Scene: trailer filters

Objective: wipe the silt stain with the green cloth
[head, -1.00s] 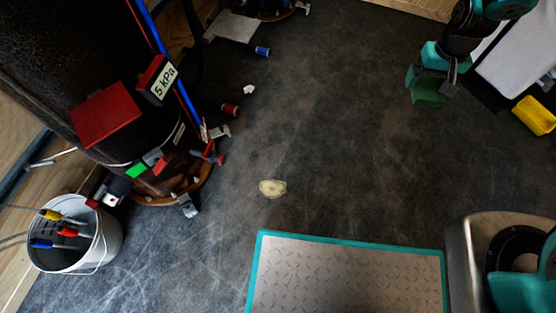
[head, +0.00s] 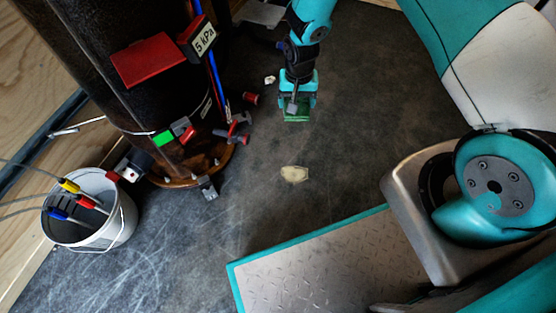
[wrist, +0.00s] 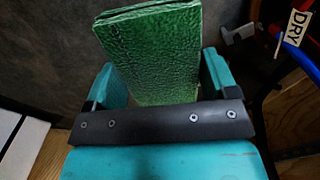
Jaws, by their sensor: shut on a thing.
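The silt stain (head: 295,174) is a small pale beige patch on the dark floor, in the middle of the head view. My gripper (head: 297,108) is beyond it, farther from my base, pointing down. It is shut on the green cloth (wrist: 152,55), a folded, textured pad that fills the space between the teal fingers in the wrist view. In the head view the cloth (head: 296,116) shows as a dark green block under the fingers. It is apart from the stain. Whether it touches the floor I cannot tell.
A dark tank with a red bracket (head: 149,63) and a "5 kPa" tag (head: 204,40) stands at left on a flanged base. A white bucket (head: 113,228) holds colored-tip cables. A red fitting (head: 251,99) and a white scrap (head: 270,79) lie near my gripper. Floor around the stain is clear.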

